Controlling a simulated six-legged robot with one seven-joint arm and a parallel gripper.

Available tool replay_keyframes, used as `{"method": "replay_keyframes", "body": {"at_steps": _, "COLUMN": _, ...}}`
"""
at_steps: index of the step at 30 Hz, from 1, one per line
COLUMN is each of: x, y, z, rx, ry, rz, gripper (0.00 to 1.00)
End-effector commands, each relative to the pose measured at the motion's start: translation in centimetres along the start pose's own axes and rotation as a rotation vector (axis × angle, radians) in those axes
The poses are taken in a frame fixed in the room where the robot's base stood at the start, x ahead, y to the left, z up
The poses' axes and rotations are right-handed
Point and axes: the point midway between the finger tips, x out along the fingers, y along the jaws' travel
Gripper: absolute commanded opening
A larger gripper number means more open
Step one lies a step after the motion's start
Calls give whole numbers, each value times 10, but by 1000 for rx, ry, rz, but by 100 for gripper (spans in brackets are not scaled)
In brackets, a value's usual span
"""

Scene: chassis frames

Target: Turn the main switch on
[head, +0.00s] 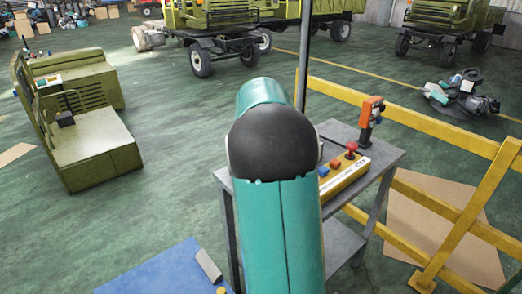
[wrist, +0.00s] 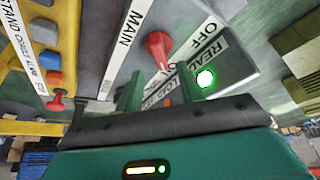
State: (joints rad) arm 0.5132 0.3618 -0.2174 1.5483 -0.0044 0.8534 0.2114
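The main switch (wrist: 158,46) is a red knob with a narrowing lever on a grey panel in the wrist view. A white MAIN label (wrist: 128,30) is to its left, and an OFF label (wrist: 208,33) is to its upper right. A partly hidden label is just below the knob. My gripper (wrist: 160,85) is open, with its two green fingers apart and pointing at the panel. The knob shows between and just beyond the fingertips; I cannot tell if they touch. In the head view my arm covers the middle, and the switch is not visible.
A green lamp (wrist: 205,78) glows beside the switch. A yellow button box (head: 346,179) with a red button (head: 351,148) stands on a grey table (head: 384,154), near an orange device (head: 371,111). A yellow railing (head: 425,122) runs at the right.

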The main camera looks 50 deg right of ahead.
Motion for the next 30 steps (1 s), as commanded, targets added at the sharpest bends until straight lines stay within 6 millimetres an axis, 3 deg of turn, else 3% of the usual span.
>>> {"method": "replay_keyframes", "body": {"at_steps": 6, "x": -49, "y": -1, "z": 0, "rx": 1, "ry": 3, "rz": -2, "gripper": 38}}
{"method": "replay_keyframes", "body": {"at_steps": 12, "x": -74, "y": 0, "z": 0, "rx": 1, "ry": 1, "rz": 0, "gripper": 38}}
{"method": "replay_keyframes", "body": {"at_steps": 30, "x": -79, "y": 0, "z": 0, "rx": 1, "ry": 0, "rz": 0, "gripper": 38}}
